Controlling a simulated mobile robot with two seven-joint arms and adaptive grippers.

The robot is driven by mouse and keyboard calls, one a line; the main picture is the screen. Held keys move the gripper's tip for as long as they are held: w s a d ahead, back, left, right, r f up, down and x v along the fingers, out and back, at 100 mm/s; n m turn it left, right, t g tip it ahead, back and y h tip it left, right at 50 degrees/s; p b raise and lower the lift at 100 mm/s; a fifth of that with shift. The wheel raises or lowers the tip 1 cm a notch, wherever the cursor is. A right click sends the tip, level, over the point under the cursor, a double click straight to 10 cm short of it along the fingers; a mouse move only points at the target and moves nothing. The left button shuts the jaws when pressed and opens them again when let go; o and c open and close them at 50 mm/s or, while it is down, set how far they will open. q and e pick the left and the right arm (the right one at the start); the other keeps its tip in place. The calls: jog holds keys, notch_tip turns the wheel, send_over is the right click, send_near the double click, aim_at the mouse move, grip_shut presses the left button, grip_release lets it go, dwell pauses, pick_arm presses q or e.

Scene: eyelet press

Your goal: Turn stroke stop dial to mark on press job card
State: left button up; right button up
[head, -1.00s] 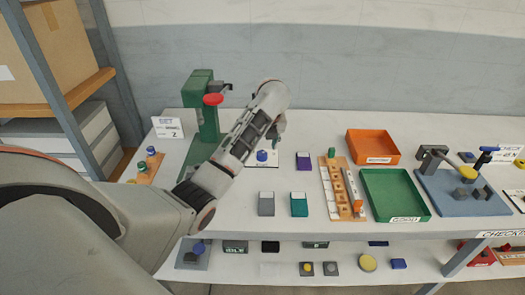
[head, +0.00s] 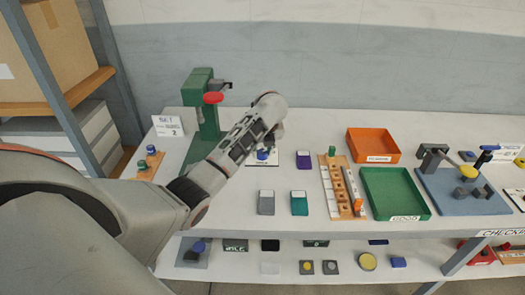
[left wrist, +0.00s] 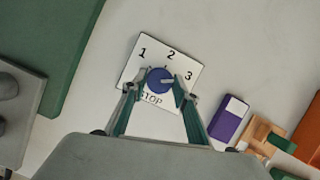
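The stroke stop dial is a blue knob (left wrist: 160,79) on a white plate (left wrist: 140,61) marked 1, 2, 3 and STOP in the left wrist view. A pale line on the knob appears to point toward the 3 side. The knob also shows below my left gripper in the head view (head: 263,154). My left gripper (left wrist: 155,90) has its fingers apart, one on each side of the knob; a gap shows on the left, and contact on the right is unclear. The job card (head: 168,126) shows "SET" and a 2. My right gripper is out of view.
The green press (head: 207,115) with a red knob stands left of the dial. Purple (head: 303,160), grey (head: 266,202) and teal (head: 299,203) blocks lie nearby. Orange (head: 373,145) and green (head: 395,193) trays lie to the right. A shelf stands at the left.

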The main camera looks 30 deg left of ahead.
pick_arm(q)
jog(key=n+g, duration=0.1)
jog(key=n, duration=0.2)
jog(key=n+g+y, duration=0.1)
jog(key=n, duration=0.2)
jog(key=shift+w+d, duration=0.2)
jog(key=n+g, duration=0.2)
jog(key=n, duration=0.3)
jog(key=shift+w+a, duration=0.1)
jog(key=shift+n, duration=0.5)
dwell(0.4)
jog(key=o, duration=1.1)
jog(key=shift+g, duration=0.3)
jog(key=v, duration=1.2)
